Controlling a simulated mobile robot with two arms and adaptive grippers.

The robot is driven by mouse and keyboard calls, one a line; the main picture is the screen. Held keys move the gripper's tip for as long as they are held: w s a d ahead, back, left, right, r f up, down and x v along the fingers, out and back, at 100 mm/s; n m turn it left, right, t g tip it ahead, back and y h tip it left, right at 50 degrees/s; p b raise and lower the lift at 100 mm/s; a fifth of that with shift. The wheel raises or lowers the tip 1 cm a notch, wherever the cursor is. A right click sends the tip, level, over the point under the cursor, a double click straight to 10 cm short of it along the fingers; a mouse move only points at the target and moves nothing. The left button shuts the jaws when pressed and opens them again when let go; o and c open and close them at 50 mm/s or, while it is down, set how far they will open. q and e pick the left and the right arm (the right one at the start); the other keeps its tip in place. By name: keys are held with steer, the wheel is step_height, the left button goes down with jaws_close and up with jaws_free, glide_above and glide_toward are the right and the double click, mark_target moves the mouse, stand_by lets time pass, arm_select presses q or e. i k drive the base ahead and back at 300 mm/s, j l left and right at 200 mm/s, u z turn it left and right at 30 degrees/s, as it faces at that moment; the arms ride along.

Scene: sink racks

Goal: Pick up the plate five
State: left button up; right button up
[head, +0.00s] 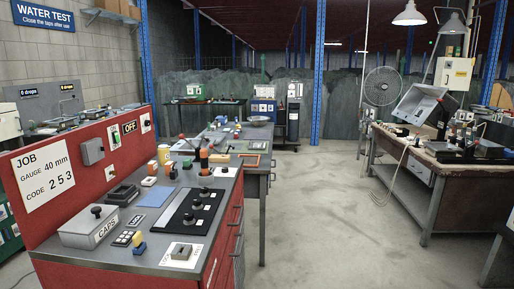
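I cannot make out a plate marked five in the head view. A white labelled plate (170,262) with a grey block on it lies at the front of the red and grey bench (122,258); its lettering is too small to read. A black panel (212,199) with knobs lies behind it. A shallow metal dish (258,121) stands on the bench further back. Neither of my grippers is in view.
A grey box (88,228) labelled "CAPS" stands on the bench. A wooden workbench (420,190) is at the right. The concrete floor (320,200) between the benches is clear.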

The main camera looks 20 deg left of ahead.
mark_target(253, 146)
steer(key=i+u, duration=0.1)
steer(key=i, duration=1.5)
steer(key=i+u, duration=0.15)
steer(key=i, duration=0.7)
steer(key=i+u, duration=0.1)
steer(key=i, duration=0.7)
steer(key=i+l, duration=0.2)
steer(key=i, duration=0.6)
steer(key=j+u, duration=0.05)
